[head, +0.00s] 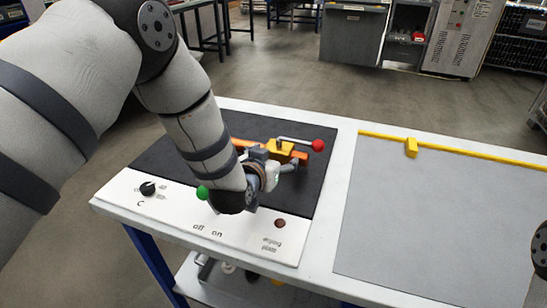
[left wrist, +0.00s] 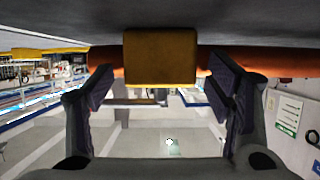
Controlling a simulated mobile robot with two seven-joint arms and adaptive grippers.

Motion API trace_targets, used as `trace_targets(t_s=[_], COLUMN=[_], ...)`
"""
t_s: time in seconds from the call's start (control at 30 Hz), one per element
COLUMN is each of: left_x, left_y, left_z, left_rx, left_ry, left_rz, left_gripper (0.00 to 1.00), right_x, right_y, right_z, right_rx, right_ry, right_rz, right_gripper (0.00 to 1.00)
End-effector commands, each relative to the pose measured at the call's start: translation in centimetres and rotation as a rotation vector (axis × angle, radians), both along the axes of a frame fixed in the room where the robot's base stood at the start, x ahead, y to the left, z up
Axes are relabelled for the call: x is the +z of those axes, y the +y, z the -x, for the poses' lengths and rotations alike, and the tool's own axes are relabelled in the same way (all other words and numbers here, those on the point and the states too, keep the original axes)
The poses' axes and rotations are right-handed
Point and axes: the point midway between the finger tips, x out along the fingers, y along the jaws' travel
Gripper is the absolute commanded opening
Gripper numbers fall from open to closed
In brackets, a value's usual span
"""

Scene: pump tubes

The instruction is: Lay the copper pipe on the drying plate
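The orange copper pipe (head: 242,144) with a yellow block (head: 279,151) around its middle is over the black drying plate (head: 312,183) and appears to lie on it. In the left wrist view the pipe (left wrist: 270,62) runs across the top, close under a dark surface, with the yellow block (left wrist: 160,57) at its middle. My left gripper (head: 278,163) is at the block, its fingers open on either side with a visible gap to each. My forearm hides part of the pipe and plate. My right gripper is not in view.
A grey rod with a red ball (head: 318,145) sticks out beside the block; a green ball (head: 202,192) shows left of my wrist. A white control panel (head: 180,208) fronts the plate.

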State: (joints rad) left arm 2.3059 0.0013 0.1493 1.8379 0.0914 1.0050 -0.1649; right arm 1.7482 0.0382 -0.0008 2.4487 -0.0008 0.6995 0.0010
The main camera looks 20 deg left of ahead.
Motion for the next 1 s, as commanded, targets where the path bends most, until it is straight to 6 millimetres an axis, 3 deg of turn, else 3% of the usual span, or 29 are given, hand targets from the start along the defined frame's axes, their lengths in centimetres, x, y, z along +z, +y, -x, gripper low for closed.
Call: trace_targets(t_s=[0.37,0.73,1.0], left_x=[0.7,4.7,5.0], left_y=[0.0,0.3,0.4], left_z=[0.3,8.7,11.1], left_rx=[0.000,0.000,0.000], left_ry=[-0.001,-0.008,-0.001], left_rz=[0.000,-0.001,0.000], left_gripper=[0.78,0.78,0.78], right_x=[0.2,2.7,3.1], right_y=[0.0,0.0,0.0], right_z=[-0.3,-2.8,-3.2], right_rx=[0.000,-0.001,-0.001], right_ry=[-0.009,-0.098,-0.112], right_rz=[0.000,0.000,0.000], right_gripper=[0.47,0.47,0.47])
